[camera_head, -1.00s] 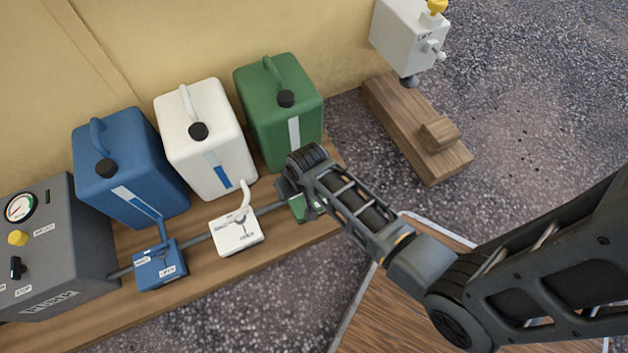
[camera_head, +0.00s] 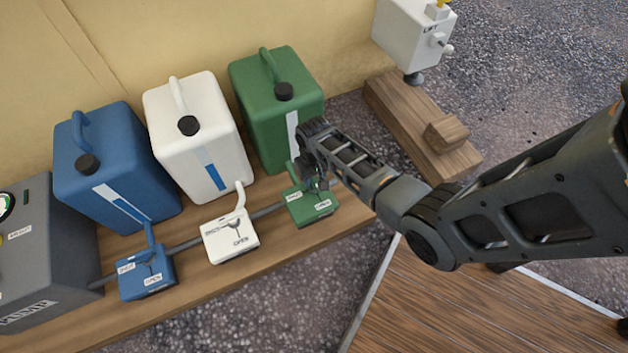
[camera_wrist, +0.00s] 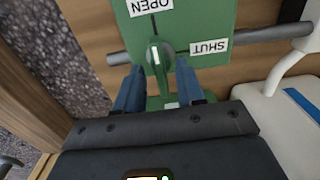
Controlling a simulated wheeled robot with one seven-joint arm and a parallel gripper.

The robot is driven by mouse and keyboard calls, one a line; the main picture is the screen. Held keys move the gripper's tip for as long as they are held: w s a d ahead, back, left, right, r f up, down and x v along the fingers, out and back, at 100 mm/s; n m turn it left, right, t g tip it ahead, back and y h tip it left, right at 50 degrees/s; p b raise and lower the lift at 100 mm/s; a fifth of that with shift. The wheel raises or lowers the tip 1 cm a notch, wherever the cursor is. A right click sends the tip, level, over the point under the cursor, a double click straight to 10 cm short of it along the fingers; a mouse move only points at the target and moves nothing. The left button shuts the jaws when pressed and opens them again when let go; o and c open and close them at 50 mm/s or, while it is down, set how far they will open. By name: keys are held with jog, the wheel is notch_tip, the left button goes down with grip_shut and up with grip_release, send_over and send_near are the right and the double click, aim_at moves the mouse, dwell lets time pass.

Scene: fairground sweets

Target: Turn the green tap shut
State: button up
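The green tap (camera_head: 312,206) is a green box on the pipe in front of the green jug, with OPEN and SHUT labels. The wrist view shows the tap box (camera_wrist: 185,20) close up and upside down. Its green lever (camera_wrist: 154,56) has a white mark in line with the OPEN label and runs back toward my gripper, away from that label. My gripper (camera_wrist: 158,80) has its two blue fingers apart, one on each side of the lever; I cannot tell whether either touches it. In the head view, my gripper (camera_head: 316,178) partly hides the lever.
The white tap (camera_head: 230,240) and blue tap (camera_head: 146,276) sit left along the same pipe. The green jug (camera_head: 265,95), white jug (camera_head: 185,120) and blue jug (camera_head: 95,145) stand behind. A grey pump (camera_head: 50,250) is at far left. A white lift box (camera_head: 405,35) stands back right.

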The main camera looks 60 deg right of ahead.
jog(key=shift+f, duration=0.25)
grip_shut()
dwell(0.3)
